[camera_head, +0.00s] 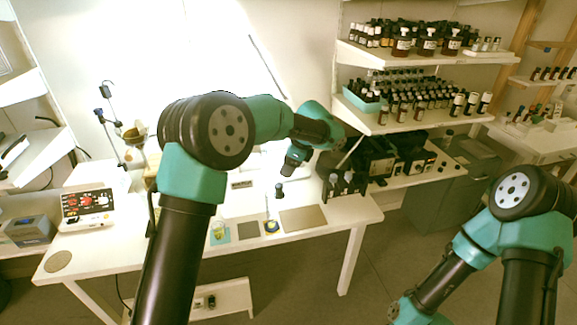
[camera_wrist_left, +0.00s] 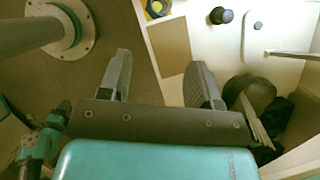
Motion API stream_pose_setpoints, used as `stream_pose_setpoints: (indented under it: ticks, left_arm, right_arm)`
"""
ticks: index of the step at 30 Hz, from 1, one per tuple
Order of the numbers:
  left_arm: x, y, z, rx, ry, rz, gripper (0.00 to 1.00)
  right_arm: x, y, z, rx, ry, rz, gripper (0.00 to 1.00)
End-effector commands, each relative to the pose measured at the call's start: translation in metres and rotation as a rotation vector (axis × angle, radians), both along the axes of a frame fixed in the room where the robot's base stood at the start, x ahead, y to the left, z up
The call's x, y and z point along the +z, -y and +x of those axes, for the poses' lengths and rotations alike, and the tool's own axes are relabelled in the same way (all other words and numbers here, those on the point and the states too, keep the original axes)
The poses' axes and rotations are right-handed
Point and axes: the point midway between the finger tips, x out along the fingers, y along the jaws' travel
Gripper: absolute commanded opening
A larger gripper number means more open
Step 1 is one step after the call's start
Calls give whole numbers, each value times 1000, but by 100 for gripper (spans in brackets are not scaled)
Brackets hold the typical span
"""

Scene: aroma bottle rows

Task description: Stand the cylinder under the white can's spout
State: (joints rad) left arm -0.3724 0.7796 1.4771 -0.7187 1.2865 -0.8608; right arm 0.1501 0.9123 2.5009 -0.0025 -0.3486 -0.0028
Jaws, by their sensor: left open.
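A thin clear cylinder stands upright on a dark blue and yellow base (camera_head: 271,227) near the table's front edge. Its base also shows at the top of the left wrist view (camera_wrist_left: 156,8). A white rounded shape with a small knob (camera_wrist_left: 262,40), perhaps the white can from above, is at the upper right of the left wrist view; a grey rod lies beside it. I cannot make out a spout. My left gripper (camera_head: 290,171) hangs above the table, behind the cylinder. Its fingers are apart and empty in the left wrist view (camera_wrist_left: 158,80). My right gripper is out of view.
A brown mat (camera_head: 303,218) lies right of the cylinder and a grey mat (camera_head: 248,231) left of it. A beaker with yellow contents (camera_head: 218,232) stands farther left. A black knobbed object (camera_head: 280,190) stands behind. Dark equipment (camera_head: 345,184) is at the right.

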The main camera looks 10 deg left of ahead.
Motion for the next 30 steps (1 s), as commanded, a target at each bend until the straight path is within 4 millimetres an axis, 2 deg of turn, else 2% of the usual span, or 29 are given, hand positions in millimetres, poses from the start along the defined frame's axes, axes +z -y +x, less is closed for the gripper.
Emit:
stream_pose_setpoints:
  ticks: [10,14,17,20,24,30]
  left_arm:
    - [-3,-1,-1,3,-2,-4,58]
    - [-28,-4,-6,34,-9,-44,58]
    - [-68,-9,-17,92,-19,-113,58]
    - [-119,-15,-37,194,-29,-208,58]
    - [-191,-24,-78,392,-44,-348,58]
    - [-271,-38,-150,760,-52,-512,58]
  right_arm:
    - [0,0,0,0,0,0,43]
    - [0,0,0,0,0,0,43]
    - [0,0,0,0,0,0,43]
    - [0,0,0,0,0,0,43]
    - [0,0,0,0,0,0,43]
    - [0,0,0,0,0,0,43]
